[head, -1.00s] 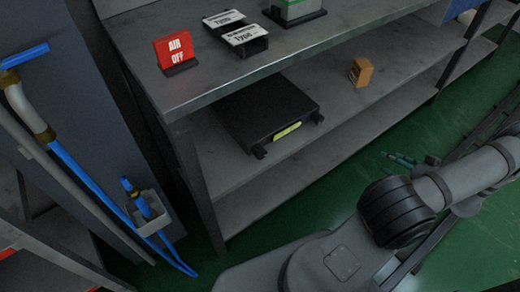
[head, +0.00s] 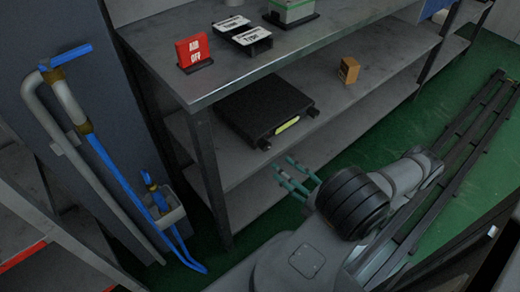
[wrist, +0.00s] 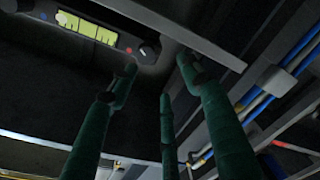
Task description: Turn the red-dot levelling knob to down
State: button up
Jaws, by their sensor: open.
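A black box (head: 262,108) lies on the middle shelf, with a yellow-green display (head: 287,127) on its front. In the wrist view the display (wrist: 86,27) is at the upper left. A red dot (wrist: 128,49) shows to its right, beside a small dark round knob (wrist: 148,51) with a pale mark; I cannot tell its exact setting. My gripper (head: 288,172) is open and empty, its teal fingers pointing at the shelf, below and in front of the box. In the wrist view my gripper (wrist: 158,78) has its fingertips just below the knob, seemingly apart from it.
A small orange-brown block (head: 348,70) sits right of the box on the same shelf. The upper shelf holds a red AIR OFF sign (head: 194,52) and white-labelled blocks (head: 246,36). Blue pipes (head: 112,163) stand at the left. The shelf post (head: 208,170) is left of my gripper.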

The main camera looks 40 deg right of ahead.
aim_at(267, 148)
jog(key=w+m, duration=0.3)
jog(key=m, duration=0.2)
jog(key=w+d+m, duration=0.1)
jog(key=w+m, duration=0.3)
jog(key=m, duration=0.1)
jog(key=w+m+h, duration=0.1)
jog(key=w+m, duration=0.2)
jog(key=m, duration=0.1)
jog(key=shift+w+d+r+m, duration=0.25)
jog(key=shift+d+r+m, duration=0.05)
jog(key=shift+d+m, duration=0.1)
jog(key=shift+c, duration=0.6)
jog(key=c, duration=1)
